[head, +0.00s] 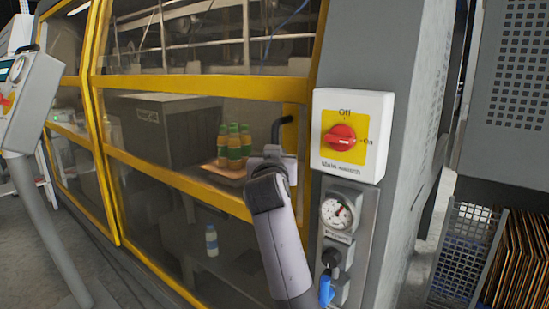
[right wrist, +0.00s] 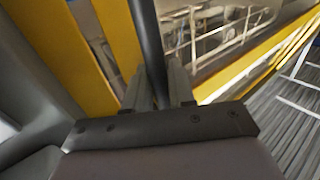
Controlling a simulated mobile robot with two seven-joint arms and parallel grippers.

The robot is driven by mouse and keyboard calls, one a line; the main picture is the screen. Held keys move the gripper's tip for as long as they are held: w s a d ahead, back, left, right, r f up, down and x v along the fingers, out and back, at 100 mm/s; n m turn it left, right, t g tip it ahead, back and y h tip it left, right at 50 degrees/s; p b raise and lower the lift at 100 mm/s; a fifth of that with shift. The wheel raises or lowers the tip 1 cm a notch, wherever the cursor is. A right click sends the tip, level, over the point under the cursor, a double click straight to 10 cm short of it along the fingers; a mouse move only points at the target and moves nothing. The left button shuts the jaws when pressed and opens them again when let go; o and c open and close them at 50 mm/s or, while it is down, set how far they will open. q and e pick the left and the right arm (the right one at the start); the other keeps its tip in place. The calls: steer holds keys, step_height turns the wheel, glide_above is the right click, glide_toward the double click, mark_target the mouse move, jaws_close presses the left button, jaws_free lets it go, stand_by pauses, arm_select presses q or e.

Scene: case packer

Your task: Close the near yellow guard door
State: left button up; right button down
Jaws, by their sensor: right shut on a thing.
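The near yellow guard door (head: 203,79) has a yellow frame with clear panes. It stands at the front of the machine, left of the main switch. I cannot tell whether a gap is left at its right edge. Its black bar handle (head: 284,122) shows at the door's right side, and also runs upright in the right wrist view (right wrist: 149,40). My right gripper (head: 272,158) is at the handle; in the right wrist view its two fingers (right wrist: 157,88) are shut around the bar. My left gripper is not in view.
A white main switch box (head: 350,168) with a red knob and a gauge panel (head: 345,225) stand just right of my arm. A control panel on a post (head: 30,100) is at the left. Green bottles (head: 234,145) stand behind the panes. A mesh bin (head: 465,250) is at the lower right.

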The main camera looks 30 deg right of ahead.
steer(key=c, duration=1.4)
jaws_free()
steer(key=shift+d+f, duration=0.1)
steer(key=shift+f, duration=0.15)
steer(key=o, duration=0.3)
steer(key=shift+s, duration=0.2)
steer(key=shift+r, duration=0.2)
steer(key=b+v, duration=0.1)
steer(key=v, duration=0.6)
